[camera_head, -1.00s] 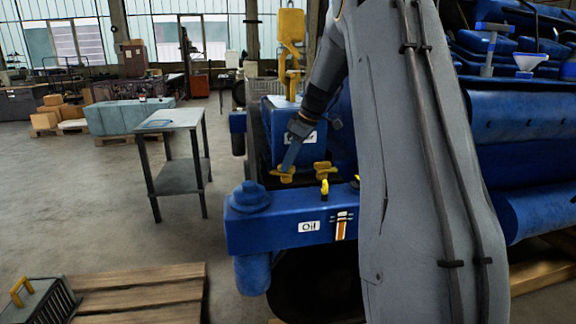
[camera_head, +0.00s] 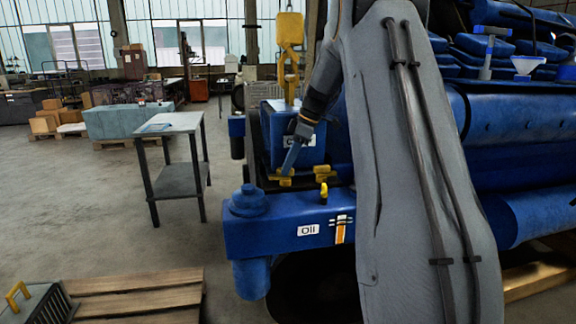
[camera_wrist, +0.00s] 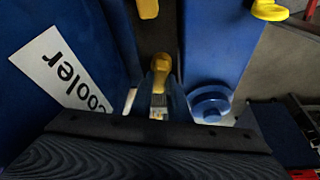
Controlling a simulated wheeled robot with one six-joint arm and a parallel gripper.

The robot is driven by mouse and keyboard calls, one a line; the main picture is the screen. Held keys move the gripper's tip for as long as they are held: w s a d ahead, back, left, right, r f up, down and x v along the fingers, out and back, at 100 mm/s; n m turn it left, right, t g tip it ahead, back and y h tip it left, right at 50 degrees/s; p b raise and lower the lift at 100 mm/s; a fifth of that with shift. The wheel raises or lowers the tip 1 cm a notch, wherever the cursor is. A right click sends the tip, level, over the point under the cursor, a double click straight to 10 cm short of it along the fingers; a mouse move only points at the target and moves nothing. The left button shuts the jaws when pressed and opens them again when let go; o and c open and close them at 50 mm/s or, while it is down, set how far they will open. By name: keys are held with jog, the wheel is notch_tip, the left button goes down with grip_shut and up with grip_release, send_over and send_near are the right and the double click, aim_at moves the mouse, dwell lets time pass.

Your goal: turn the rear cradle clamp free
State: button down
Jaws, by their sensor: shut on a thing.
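A yellow cradle clamp (camera_head: 279,181) sits low at the front of the blue cooler block (camera_head: 286,118). My gripper (camera_head: 285,172) reaches down to it, and its fingers hide part of it. In the wrist view my gripper (camera_wrist: 160,95) is shut on the clamp's yellow handle (camera_wrist: 160,66), which stands upright between the fingers. A second yellow clamp (camera_head: 312,173) lies just to the right, apart from my gripper. I cannot tell how loose either clamp is.
A yellow hoist hook (camera_head: 290,45) hangs over the cooler block. A metal table (camera_head: 172,125) stands left. The floor between is clear.

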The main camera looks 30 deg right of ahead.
jog(key=c, duration=1.7)
grip_release()
jog(key=shift+b+v, duration=0.75)
jog(key=shift+v, duration=3.25)
